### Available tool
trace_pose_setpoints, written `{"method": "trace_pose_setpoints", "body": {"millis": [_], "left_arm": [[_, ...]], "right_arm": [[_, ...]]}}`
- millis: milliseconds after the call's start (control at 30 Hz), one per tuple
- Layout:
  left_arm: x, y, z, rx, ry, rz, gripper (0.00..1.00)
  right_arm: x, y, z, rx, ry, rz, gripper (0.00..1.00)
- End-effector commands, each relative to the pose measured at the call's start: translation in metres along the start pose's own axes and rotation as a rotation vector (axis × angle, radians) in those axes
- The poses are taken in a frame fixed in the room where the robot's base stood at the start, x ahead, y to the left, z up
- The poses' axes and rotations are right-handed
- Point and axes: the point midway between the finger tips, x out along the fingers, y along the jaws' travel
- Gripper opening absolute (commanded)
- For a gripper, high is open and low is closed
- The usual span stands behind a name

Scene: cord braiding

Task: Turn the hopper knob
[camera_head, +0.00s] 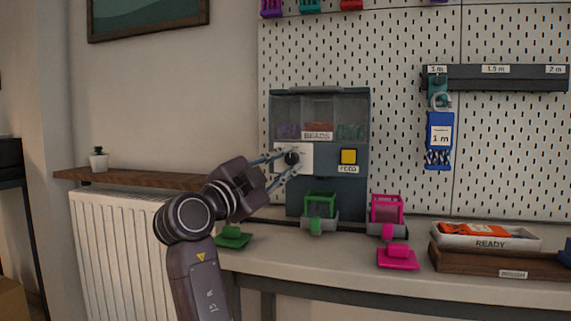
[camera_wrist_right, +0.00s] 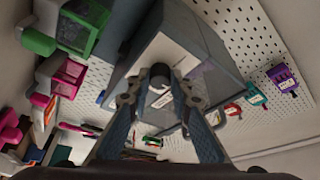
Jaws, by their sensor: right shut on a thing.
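The hopper (camera_head: 320,105) is a grey-blue bead dispenser against the pegboard, with clear bins marked BEADS on top. Its knob (camera_head: 291,158) is black and round on a white plate at the left of its front. My right gripper (camera_head: 290,160) reaches in from the lower left and is shut on the knob, one finger above and one below it. In the right wrist view the knob (camera_wrist_right: 160,70) shows between the fingertips (camera_wrist_right: 158,84) of the right gripper, in front of the white plate. My left gripper is out of view.
A yellow FEED button (camera_head: 348,157) is right of the knob. A green-framed bin (camera_head: 320,206) and a pink-framed bin (camera_head: 386,208) stand below on the bench. A READY tray (camera_head: 487,242) lies at the right. A blue 1 m cord pack (camera_head: 439,138) hangs on the pegboard.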

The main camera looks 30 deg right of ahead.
Motion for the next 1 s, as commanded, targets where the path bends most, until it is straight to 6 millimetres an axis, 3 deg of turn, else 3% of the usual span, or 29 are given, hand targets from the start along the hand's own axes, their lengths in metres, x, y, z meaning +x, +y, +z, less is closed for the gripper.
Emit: {"method": "trace_pose_setpoints", "body": {"millis": [167, 200, 367, 667, 1000], "left_arm": [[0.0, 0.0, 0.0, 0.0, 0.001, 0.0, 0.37], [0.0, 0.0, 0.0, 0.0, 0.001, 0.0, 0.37], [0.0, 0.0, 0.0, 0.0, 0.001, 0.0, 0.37], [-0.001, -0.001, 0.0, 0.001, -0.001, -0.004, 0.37], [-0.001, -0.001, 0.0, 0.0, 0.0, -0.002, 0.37]], "right_arm": [[0.0, 0.001, 0.0, -0.001, -0.001, 0.003, 0.0], [0.0, 0.001, 0.0, -0.001, -0.001, 0.003, 0.21], [0.0, 0.001, 0.0, -0.001, -0.001, 0.002, 0.37], [-0.002, 0.0, 0.0, -0.001, -0.001, 0.0, 0.37], [-0.053, 0.001, 0.001, -0.001, -0.003, 0.0, 0.37]]}}
